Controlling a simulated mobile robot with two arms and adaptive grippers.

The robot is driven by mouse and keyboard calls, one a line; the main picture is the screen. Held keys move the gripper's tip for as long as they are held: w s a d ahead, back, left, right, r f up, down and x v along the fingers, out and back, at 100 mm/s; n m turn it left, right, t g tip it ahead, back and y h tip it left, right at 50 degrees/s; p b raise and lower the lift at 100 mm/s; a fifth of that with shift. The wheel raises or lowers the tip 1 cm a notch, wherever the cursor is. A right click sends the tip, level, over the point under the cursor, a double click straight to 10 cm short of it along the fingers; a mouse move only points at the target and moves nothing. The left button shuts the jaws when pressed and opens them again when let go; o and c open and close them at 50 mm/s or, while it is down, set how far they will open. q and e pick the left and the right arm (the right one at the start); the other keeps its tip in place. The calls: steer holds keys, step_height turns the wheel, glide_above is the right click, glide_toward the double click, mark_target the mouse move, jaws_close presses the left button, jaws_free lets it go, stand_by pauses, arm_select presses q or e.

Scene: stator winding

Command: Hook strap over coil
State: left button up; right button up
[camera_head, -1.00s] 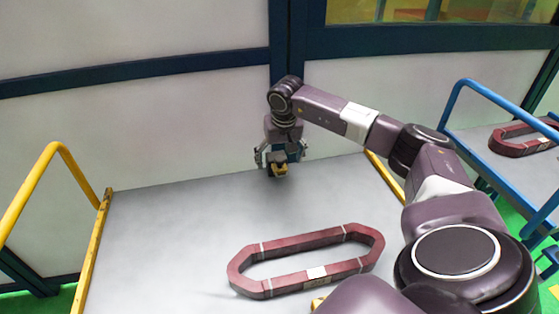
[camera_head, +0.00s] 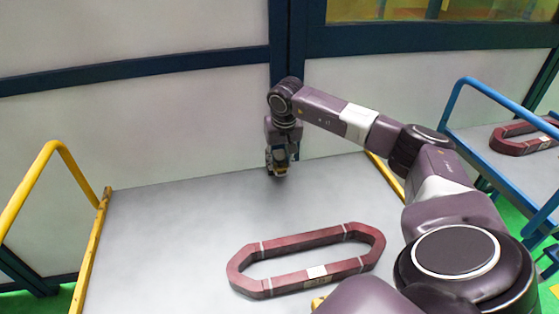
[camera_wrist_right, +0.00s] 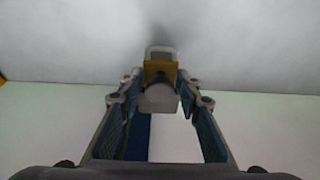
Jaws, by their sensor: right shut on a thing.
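My right gripper (camera_head: 279,170) points down over the far part of the grey table, beyond the coil. It is shut on a small yellow and grey piece, which I take to be the strap's hook end (camera_wrist_right: 161,80); a pale loop shows at its tip in the right wrist view. Little of a strap can be made out. The dark red coil (camera_head: 290,243), a long flat ring with pale bands, lies on the table nearer to me, apart from the gripper. My left gripper is not in view.
The grey table (camera_head: 160,225) has yellow rails (camera_head: 62,160) at its left side. A blue cart (camera_head: 470,130) with another red coil (camera_head: 520,143) stands at the right. A pale wall closes the back. The table's left and middle are clear.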

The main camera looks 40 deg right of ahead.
steer(key=shift+c, duration=0.5)
steer(key=shift+s, duration=0.1)
steer(key=shift+s+a, duration=0.3)
steer(key=shift+s, duration=0.2)
steer(key=shift+s+a+p, duration=0.15)
steer(key=shift+s+a, duration=0.2)
steer(key=shift+s, duration=0.25)
steer(key=shift+s+a+p, duration=0.1)
steer(key=shift+s+a, duration=0.2)
steer(key=shift+s, duration=0.35)
steer(key=shift+s+a+p, duration=0.15)
steer(key=shift+s+a, duration=0.2)
steer(key=shift+s, duration=0.25)
steer(key=shift+s+a, duration=0.45)
steer(key=shift+s, duration=0.4)
steer(key=shift+s+a, duration=0.5)
steer(key=shift+s, duration=0.35)
steer(key=shift+s+a, duration=0.45)
steer(key=shift+s, duration=0.4)
steer(key=shift+s+a+b, duration=0.35)
steer(key=shift+s+a, duration=0.35)
steer(key=shift+s, duration=0.55)
steer(key=shift+s+a+b, duration=0.3)
steer(key=shift+s+a, duration=0.45)
steer(key=shift+s, duration=0.55)
steer(key=shift+s+a+b, duration=0.35)
steer(key=shift+s+a, duration=0.35)
steer(key=shift+s, duration=0.55)
